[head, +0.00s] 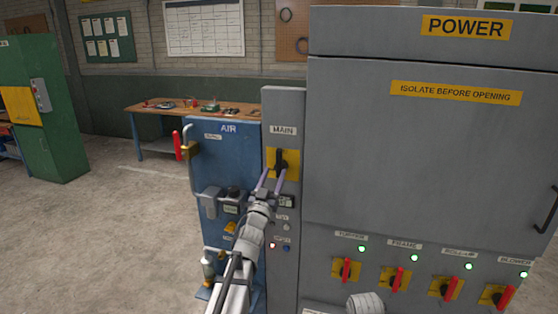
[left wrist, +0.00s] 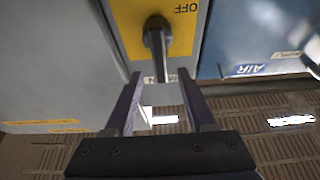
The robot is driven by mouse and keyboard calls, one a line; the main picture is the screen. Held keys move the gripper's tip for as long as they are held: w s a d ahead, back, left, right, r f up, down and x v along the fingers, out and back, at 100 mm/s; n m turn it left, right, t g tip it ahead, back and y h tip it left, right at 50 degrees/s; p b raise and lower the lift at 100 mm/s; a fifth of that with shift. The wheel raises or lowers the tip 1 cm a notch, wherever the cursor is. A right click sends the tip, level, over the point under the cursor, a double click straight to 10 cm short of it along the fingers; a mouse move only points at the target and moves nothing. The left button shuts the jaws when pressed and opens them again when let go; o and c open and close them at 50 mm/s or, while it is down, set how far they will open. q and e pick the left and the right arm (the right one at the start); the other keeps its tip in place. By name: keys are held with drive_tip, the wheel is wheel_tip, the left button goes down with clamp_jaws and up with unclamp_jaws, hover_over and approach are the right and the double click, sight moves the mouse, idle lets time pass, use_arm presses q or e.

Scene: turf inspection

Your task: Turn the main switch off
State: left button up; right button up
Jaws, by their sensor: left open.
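The main switch (head: 281,161) is a black handle on a yellow plate, below the MAIN label on a narrow grey panel. In the head view the handle looks upright. The left wrist view shows the switch handle (left wrist: 157,40) pointing toward the MAIN label, with the word OFF on the plate. My left gripper (head: 272,178) is open and empty in front of the plate. In the left wrist view its fingertips (left wrist: 161,78) appear on either side of the handle's end; I cannot tell whether they touch it. My right gripper is not in view.
The blue AIR cabinet (head: 238,150) with a red lever (head: 178,146) adjoins on the left. The grey POWER cabinet (head: 430,165) is on the right, with several red switches and lit green lamps along its bottom. A workbench (head: 225,109) stands behind. Floor at left is clear.

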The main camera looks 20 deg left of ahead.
sight(278, 163)
use_arm(q)
drive_tip(key=p+x, duration=0.2)
drive_tip(key=x, duration=0.4)
drive_tip(key=shift+w+r, duration=0.1)
drive_tip(key=shift+w, duration=0.2)
drive_tip(key=shift+c, duration=0.2)
clamp_jaws()
idle(0.8)
